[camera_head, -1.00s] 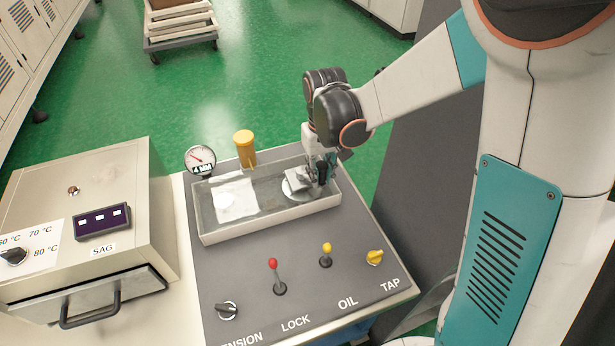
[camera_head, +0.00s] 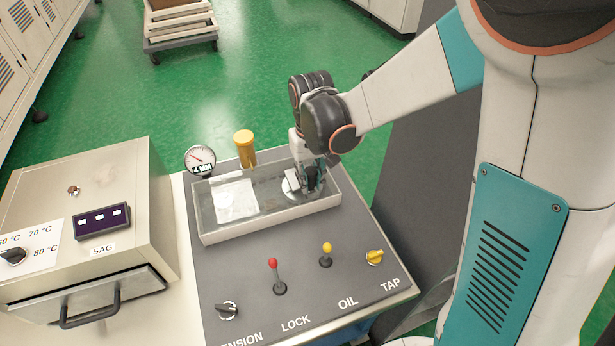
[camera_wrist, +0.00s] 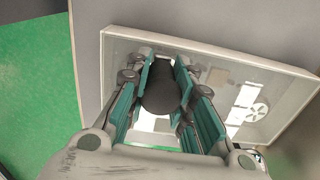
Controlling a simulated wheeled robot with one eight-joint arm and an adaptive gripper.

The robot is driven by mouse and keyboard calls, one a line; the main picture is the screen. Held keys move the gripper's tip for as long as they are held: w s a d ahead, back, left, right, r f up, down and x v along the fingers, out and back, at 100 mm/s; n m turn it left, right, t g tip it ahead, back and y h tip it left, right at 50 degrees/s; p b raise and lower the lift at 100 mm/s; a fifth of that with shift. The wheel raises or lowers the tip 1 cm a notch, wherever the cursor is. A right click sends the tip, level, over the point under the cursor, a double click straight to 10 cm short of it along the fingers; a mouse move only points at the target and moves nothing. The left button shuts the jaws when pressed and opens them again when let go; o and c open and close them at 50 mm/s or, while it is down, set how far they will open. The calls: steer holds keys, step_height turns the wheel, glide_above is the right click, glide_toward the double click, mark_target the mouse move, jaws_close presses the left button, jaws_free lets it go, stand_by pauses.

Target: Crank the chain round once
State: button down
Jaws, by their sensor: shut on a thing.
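My gripper (camera_head: 312,180) is at the right end of a clear-topped, pale-framed box (camera_head: 270,219) on the grey panel. In the wrist view my gripper (camera_wrist: 168,85) has its teal fingers on both sides of a dark, rounded handle (camera_wrist: 162,97), shut on it. A pale round disc (camera_head: 289,187) shows beside the fingers in the head view; the handle's joint to it is hidden. A chain cannot be made out. Through the box's clear top I see a white sheet-like patch (camera_head: 235,201).
The panel carries a red-knobbed lever (camera_head: 273,264), a yellow-knobbed lever (camera_head: 326,248), a yellow tap knob (camera_head: 375,257) and a black tension knob (camera_head: 228,311). A gauge (camera_head: 200,160) and a yellow-capped container (camera_head: 245,148) stand behind the box. A metal SAG cabinet (camera_head: 85,215) is at left.

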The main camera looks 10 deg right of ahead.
steer(key=shift+w+a+r, duration=0.1)
steer(key=shift+w+a, duration=0.05)
steer(key=shift+a, duration=0.65)
steer(key=c, duration=1.2)
jaws_free()
step_height(320, 180, up, 6)
steer(key=p, duration=0.4)
